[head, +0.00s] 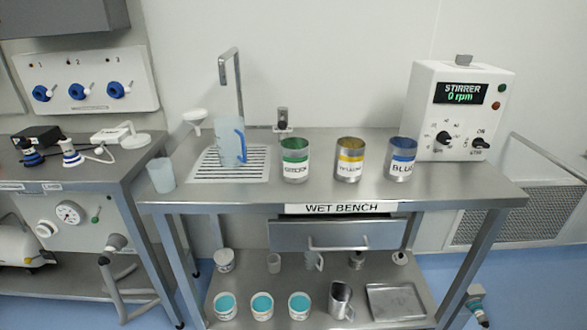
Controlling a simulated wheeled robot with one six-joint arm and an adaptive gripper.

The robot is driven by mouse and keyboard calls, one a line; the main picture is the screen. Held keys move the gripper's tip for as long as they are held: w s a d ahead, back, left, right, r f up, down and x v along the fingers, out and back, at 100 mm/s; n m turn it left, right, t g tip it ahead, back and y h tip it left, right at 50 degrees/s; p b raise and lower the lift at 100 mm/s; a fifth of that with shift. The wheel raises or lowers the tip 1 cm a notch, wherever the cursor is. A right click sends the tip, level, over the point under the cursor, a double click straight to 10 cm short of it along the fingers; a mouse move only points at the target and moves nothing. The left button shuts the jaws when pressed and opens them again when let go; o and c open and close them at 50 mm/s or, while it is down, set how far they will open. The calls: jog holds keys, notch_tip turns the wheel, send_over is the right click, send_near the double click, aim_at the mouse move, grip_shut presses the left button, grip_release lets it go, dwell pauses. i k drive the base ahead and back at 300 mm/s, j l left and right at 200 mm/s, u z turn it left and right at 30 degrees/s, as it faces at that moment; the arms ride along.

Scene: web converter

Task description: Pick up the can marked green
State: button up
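The can marked green (295,160) stands upright on the steel wet bench (225,196). It has a green band at the top and a white label reading GREEN. It is the leftmost of three cans, just right of the drain grid. A can with a yellow band (350,160) stands to its right, and a can marked blue (400,160) stands farther right. The cans stand apart from each other. My gripper is not in view.
A jug with a blue handle (231,145) stands on the drain grid (207,172) below a tall tap (238,85). A plastic beaker (161,176) is near the bench's left end. A stirrer unit (456,115) stands at the back right. The bench front before the cans is clear.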

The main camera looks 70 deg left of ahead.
aim_at(295, 152)
jog(key=u, duration=2.4)
jog(key=l+u, duration=0.15)
jog(key=l, duration=0.35)
jog(key=k+l+u, duration=0.15)
jog(key=l, duration=0.3)
jog(key=l+u, duration=0.15)
jog(key=l, duration=0.35)
jog(key=k+l+u, duration=0.15)
jog(key=l, duration=0.3)
